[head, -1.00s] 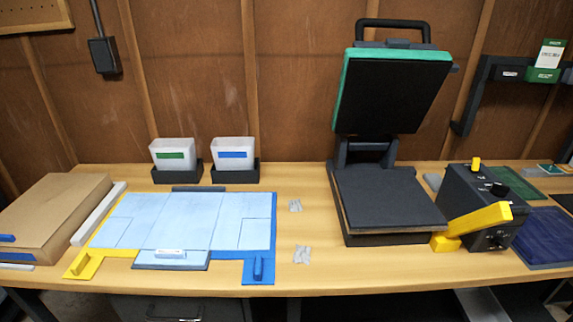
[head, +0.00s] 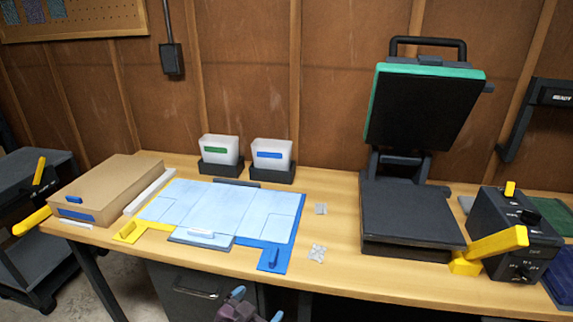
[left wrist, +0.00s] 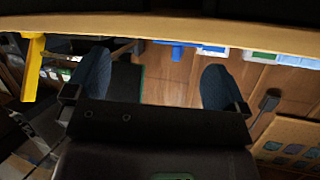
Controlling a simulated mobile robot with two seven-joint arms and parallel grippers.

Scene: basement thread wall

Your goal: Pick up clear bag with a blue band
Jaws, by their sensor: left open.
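The clear bag with a blue band (head: 271,154) stands upright in a small black holder (head: 266,174) at the back of the table, against the wooden wall. A similar bag with a green band (head: 219,150) stands in its own holder just left of it. My left gripper (head: 257,305) is low at the bottom of the head view, in front of the table edge and well away from the bag. Its two blue-padded fingers also show spread and empty in the left wrist view (left wrist: 155,78). My right gripper is not in view.
A light-blue folding board (head: 215,212) with yellow and blue corners lies before the bags. A cardboard box (head: 105,187) is at left. An open black press (head: 410,210) and a control box with yellow lever (head: 490,243) are at right. Small clear packets (head: 318,253) lie between.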

